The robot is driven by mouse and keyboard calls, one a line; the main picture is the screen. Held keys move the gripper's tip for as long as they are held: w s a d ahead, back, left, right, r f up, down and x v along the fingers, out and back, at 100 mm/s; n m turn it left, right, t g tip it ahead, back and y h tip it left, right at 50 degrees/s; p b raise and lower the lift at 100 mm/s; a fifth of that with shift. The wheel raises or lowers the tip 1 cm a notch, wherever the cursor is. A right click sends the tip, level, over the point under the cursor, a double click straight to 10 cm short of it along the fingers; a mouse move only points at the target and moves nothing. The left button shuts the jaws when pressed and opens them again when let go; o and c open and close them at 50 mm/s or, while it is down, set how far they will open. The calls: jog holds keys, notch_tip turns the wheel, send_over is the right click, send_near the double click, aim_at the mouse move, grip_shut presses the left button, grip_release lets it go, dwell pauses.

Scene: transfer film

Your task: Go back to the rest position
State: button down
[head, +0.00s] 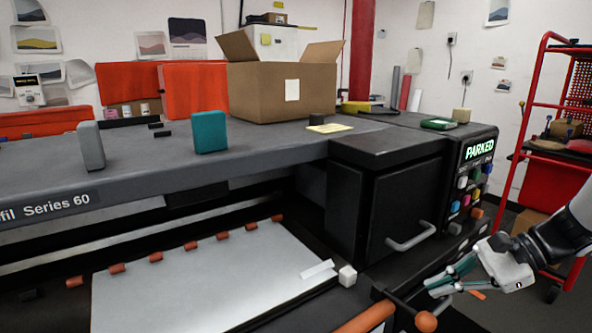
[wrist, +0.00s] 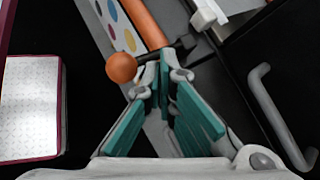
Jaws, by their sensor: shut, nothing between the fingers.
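My gripper (head: 455,276) is at the lower right in the head view, in front of the dark machine (head: 382,188). In the wrist view its teal-padded fingers (wrist: 160,78) meet at the tips with nothing between them. An orange ball-shaped knob (wrist: 121,67) shows just left of the fingertips there. The same knob (head: 426,321) is below and left of my gripper in the head view. I cannot tell how far the fingertips are from the knob.
A grey cabinet handle (head: 411,237) stands out left of my gripper. It also shows at right in the wrist view (wrist: 281,117). The control panel (head: 476,178) reads "PARKED". A red shelf rack (head: 523,140) stands at right. A cardboard box (head: 283,90) sits on the machine top.

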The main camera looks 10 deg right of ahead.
jog(key=s+a+r+n+g+h, duration=0.2)
jog(key=s+a+r+n, duration=0.15)
jog(key=a, duration=0.35)
jog(key=s+a+r+n+g+h, duration=0.2)
jog(key=s+a+n, duration=0.3)
jog(key=a, duration=0.1)
jog(key=s+a+r+n+t+h, duration=0.1)
jog(key=s+a+n+h, duration=0.1)
jog(key=s+n+h, duration=0.65)
notch_tip(320, 180, up, 15)
jog(key=s+n+t+y+p, duration=0.1)
jog(key=s+t+y+p, duration=0.1)
jog(key=p, duration=1.1)
jog(key=shift+s+t, duration=0.3)
jog(key=shift+t, duration=0.2)
jog(key=shift+y, duration=0.25)
